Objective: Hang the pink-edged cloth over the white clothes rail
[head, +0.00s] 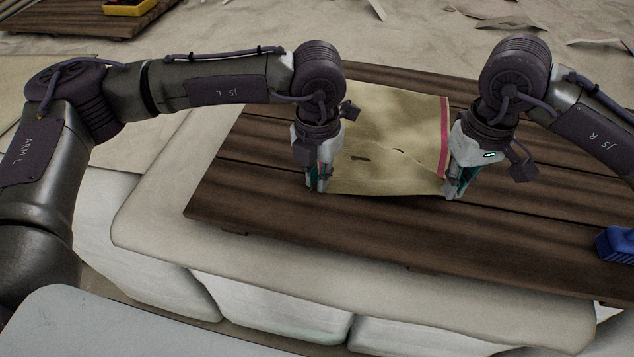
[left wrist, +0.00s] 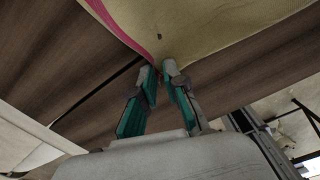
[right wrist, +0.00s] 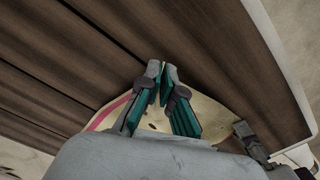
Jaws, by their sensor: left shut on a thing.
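The cloth (head: 390,140) is tan with a pink edge (head: 444,135) along its right side in the head view. It hangs or lies between my grippers over dark planks. My left gripper (head: 320,188) is shut on the cloth's near left corner; the left wrist view shows the cloth (left wrist: 200,25) gathered to its fingertips, with a pink strip beside them. My right gripper (head: 449,194) is at the near right corner. Its fingertips are almost together in the right wrist view (right wrist: 162,72), where cloth shows behind the fingers; any pinched fabric is unclear. I cannot identify the white rail.
The dark plank platform (head: 270,205) rests on a pale slab (head: 150,225) above white rounded blocks (head: 270,305). A blue object (head: 615,245) lies at the right edge. Another plank platform with a yellow and red item (head: 130,6) stands at the far left. Planks in front are clear.

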